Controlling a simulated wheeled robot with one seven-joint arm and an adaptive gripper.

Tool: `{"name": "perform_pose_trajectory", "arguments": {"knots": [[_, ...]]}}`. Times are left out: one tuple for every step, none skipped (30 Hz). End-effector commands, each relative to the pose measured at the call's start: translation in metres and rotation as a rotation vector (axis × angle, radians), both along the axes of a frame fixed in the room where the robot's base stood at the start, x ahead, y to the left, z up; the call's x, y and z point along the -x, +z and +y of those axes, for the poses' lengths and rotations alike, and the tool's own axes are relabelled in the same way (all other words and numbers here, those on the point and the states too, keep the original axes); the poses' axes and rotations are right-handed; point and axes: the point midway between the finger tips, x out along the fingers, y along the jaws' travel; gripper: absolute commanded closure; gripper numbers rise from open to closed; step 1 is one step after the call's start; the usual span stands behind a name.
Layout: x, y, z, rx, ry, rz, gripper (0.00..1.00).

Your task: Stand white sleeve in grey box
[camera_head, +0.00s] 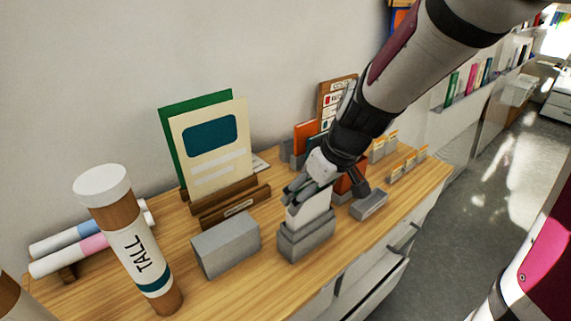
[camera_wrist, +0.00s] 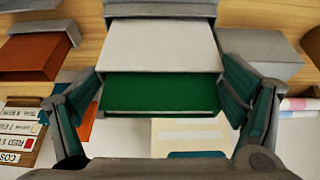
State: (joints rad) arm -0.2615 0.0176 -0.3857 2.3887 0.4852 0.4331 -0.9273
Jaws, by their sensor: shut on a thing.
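The white sleeve (camera_head: 309,208) is upright in the head view, and its lower end meets the top of the grey box (camera_head: 305,241). In the wrist view the white sleeve (camera_wrist: 160,46) shows a pale face and a dark green strip at its near end, with the grey box (camera_wrist: 160,10) beyond it. My gripper (camera_head: 307,189) is shut on the upper part of the sleeve, and in the wrist view its fingers (camera_wrist: 162,92) lie along both sides. How deep the sleeve sits in the box is hidden.
Another grey block (camera_head: 226,245) stands to the left. A wooden holder (camera_head: 235,207) with cream and green boards is behind. A tall tube marked TALL (camera_head: 140,250) stands at the left front. A low grey holder (camera_head: 369,205) is close on the right.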

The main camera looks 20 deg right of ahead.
Motion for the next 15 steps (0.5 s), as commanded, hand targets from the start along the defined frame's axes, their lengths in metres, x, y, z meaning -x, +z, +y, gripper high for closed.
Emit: {"name": "perform_pose_trajectory", "arguments": {"knots": [[0.000, 0.000, 0.000, 0.000, 0.000, 0.000, 0.53], [0.000, -0.001, 0.000, 0.000, 0.000, -0.001, 0.53], [0.000, -0.002, 0.000, 0.000, 0.000, -0.001, 0.53], [-0.001, -0.002, 0.000, 0.000, 0.000, -0.001, 0.53], [-0.001, -0.003, 0.000, 0.000, 0.000, -0.001, 0.53], [-0.001, -0.005, 0.000, 0.000, 0.000, 0.000, 0.53], [-0.001, -0.006, 0.000, 0.000, 0.000, 0.000, 0.53], [-0.001, -0.007, 0.000, 0.000, 0.000, 0.000, 0.53], [-0.001, -0.008, 0.000, 0.000, 0.000, 0.000, 0.53], [-0.001, -0.009, 0.000, 0.000, 0.000, 0.000, 0.53], [-0.001, -0.010, 0.000, 0.000, 0.000, 0.000, 0.53], [-0.001, -0.012, 0.000, 0.000, 0.000, 0.000, 0.53], [-0.001, -0.013, 0.000, 0.000, 0.000, 0.001, 0.53], [-0.001, -0.014, 0.000, 0.000, 0.000, 0.001, 0.53], [-0.001, -0.015, 0.000, 0.000, 0.000, 0.001, 0.53]]}}
